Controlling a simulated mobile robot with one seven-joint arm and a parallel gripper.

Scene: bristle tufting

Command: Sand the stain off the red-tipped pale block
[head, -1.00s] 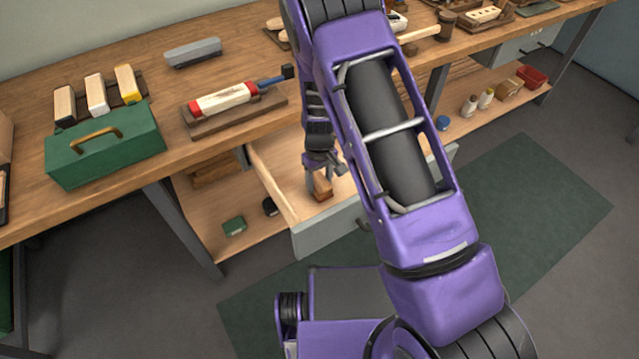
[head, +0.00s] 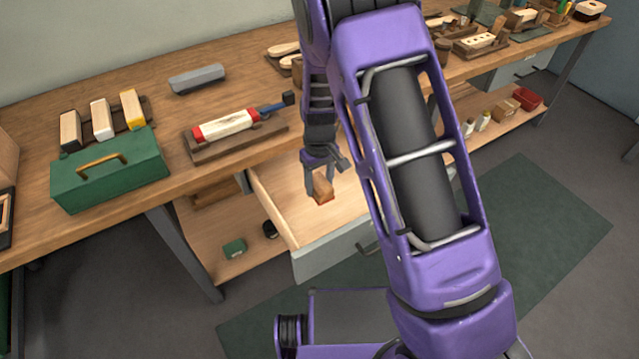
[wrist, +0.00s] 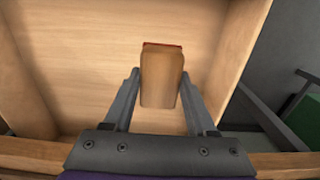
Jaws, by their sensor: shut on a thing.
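The pale block (head: 226,125) with red ends lies on a brown wooden base (head: 196,147) on the bench, beside a blue-and-black clamp (head: 272,106). I cannot make out a stain on it at this size. My gripper (head: 320,186) is over the open drawer (head: 296,229), shut on a brown sanding block (head: 322,188) with a red underside. In the wrist view the sanding block (wrist: 162,82) sits between both fingers, above the pale drawer floor (wrist: 90,60). The pale block is not in the wrist view.
A green toolbox (head: 110,175) stands at the bench's front edge, left of the wooden base. Behind it are several upright blocks (head: 101,119). A grey bar (head: 197,79) lies farther back. The drawer walls surround my gripper. Bare bench lies between the grey bar and the base.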

